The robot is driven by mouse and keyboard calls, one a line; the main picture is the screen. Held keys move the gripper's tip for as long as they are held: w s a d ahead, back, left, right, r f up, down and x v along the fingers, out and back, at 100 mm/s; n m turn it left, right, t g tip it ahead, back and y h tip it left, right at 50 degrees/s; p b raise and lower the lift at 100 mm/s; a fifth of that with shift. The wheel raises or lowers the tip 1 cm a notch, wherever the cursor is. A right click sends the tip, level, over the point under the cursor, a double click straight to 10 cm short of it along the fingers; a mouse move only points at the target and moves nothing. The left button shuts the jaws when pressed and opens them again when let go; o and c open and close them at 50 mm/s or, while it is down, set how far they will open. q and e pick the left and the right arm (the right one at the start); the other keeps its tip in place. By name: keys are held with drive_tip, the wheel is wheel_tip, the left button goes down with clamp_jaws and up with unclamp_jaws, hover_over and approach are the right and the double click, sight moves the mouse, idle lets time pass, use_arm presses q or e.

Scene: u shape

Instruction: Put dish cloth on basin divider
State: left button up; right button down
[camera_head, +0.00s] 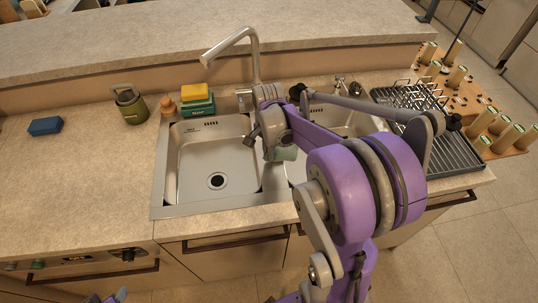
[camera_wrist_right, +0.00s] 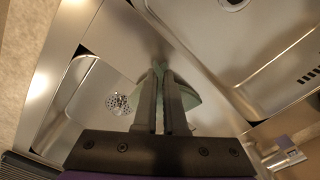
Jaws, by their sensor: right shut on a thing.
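The double sink has a left basin (camera_head: 217,168) and a right basin partly hidden by my right arm. The steel basin divider (camera_head: 272,183) runs between them. My right gripper (camera_wrist_right: 160,95) is shut on the green dish cloth (camera_wrist_right: 183,98), which hangs from its fingers above the divider area. In the head view a small part of the cloth (camera_head: 284,154) shows below my arm, and the fingers are mostly hidden. I cannot tell whether the cloth touches the divider. My left gripper is not clearly in view.
A tall faucet (camera_head: 240,50) stands behind the divider. A dish rack (camera_head: 455,150) stands right of the sink.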

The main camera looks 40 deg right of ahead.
drive_tip(key=shift+s+a+f, duration=0.15)
drive_tip(key=shift+s+a, duration=0.3)
drive_tip(key=c, duration=0.6)
unclamp_jaws()
